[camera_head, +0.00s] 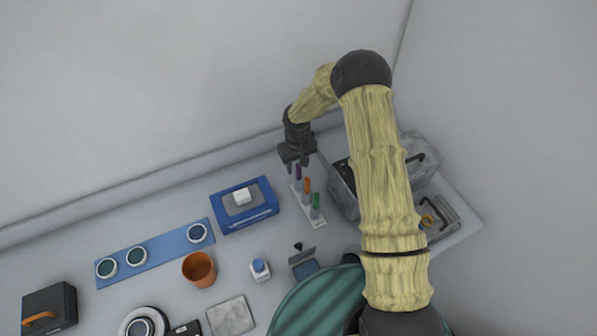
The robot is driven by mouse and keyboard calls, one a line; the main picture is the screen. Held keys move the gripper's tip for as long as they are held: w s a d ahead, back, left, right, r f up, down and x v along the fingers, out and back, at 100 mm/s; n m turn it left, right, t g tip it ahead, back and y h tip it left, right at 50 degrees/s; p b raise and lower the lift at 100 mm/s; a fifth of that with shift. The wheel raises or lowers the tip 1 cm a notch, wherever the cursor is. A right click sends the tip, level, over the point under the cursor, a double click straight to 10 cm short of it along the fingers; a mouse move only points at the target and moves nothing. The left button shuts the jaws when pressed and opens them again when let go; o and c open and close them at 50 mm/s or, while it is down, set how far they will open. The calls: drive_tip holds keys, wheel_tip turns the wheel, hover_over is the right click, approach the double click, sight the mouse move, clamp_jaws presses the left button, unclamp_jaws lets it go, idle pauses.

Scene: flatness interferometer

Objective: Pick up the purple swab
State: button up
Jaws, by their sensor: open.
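The purple swab (298,173) stands at the far end of a narrow white rack (322,224), its upper part partly covered by my gripper. An orange swab (307,186) and a green swab (316,201) stand in a row nearer on the same rack. My gripper (298,163) points down with its jaws open, right over or around the purple swab. I cannot tell whether the fingers touch it or how far down they reach.
A clear-walled box (343,190) stands close to the right of the rack, partly behind my arm. A blue case (246,207) with a white block is to the left. An orange cup (199,269) and a small bottle (260,270) stand nearer. The wall is close behind.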

sight(299, 179)
drive_tip(key=shift+w+d+f+p, duration=0.15)
drive_tip(key=shift+f+p, duration=0.75)
drive_tip(key=shift+f, duration=1)
clamp_jaws()
